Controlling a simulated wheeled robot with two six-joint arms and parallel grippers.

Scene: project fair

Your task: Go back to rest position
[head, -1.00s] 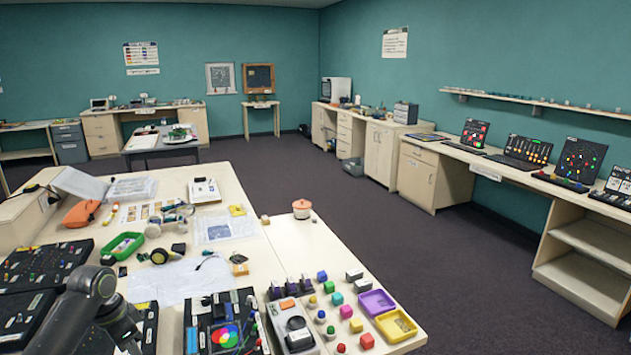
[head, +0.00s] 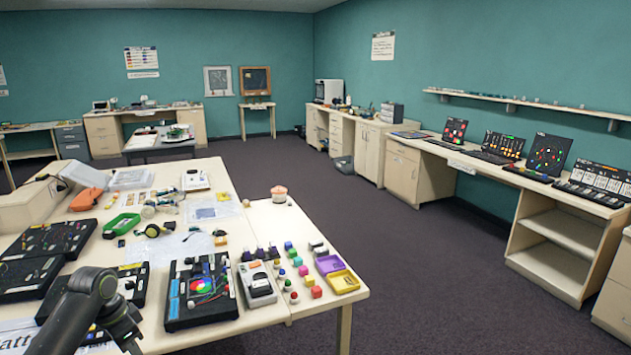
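My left arm (head: 85,305) is dark grey and comes in at the lower left, over the near edge of the white table (head: 235,331). My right arm and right gripper are not in view.
Open dark carpet (head: 415,290) lies to the right, before a side counter (head: 455,150).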

